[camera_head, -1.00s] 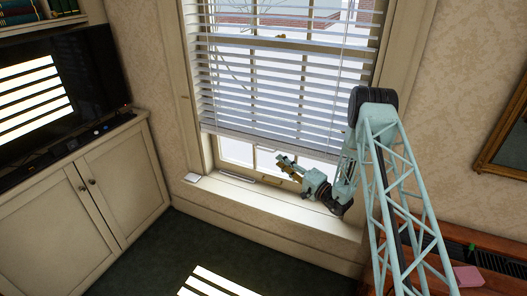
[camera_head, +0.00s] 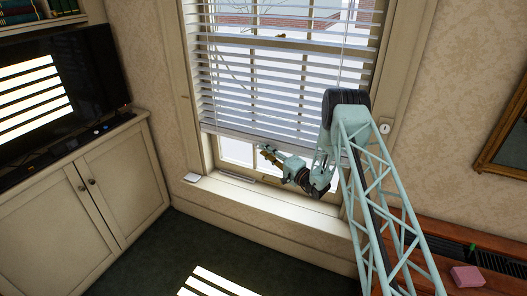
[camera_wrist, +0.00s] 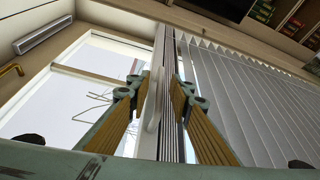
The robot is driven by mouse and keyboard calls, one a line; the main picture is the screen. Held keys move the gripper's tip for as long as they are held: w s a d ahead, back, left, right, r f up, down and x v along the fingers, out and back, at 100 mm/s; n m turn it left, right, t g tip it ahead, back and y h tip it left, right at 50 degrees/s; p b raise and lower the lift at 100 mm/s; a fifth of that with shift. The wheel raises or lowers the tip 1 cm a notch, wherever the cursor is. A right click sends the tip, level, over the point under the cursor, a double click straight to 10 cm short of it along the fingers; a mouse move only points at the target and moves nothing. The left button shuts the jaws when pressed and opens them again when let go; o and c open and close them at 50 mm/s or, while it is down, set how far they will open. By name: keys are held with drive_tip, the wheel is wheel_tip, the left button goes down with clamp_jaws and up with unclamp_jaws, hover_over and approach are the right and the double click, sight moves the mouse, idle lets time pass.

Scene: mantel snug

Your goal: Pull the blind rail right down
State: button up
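The white slatted blind (camera_head: 270,85) hangs over the upper part of the window, with bare glass below it. Its bottom rail (camera_head: 235,135) is a little above the sill. My gripper (camera_head: 267,153) is at the rail's lower edge, near the middle of its width. In the wrist view the view is turned, so the rail (camera_wrist: 159,50) runs upright between the fingers of my gripper (camera_wrist: 160,82). The fingers are apart, one on each side of the rail and of a pale tab (camera_wrist: 152,115) on it. I see a gap beside the left finger; contact on the right is unclear.
A cabinet with a television (camera_head: 60,85) stands left. A wooden surface with a pink block (camera_head: 466,276) is at lower right.

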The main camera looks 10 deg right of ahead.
drive_tip(key=shift+w+a+r, duration=0.1)
drive_tip(key=shift+w+a, duration=0.25)
drive_tip(key=shift+w, duration=0.2)
drive_tip(key=shift+c, duration=0.3)
clamp_jaws()
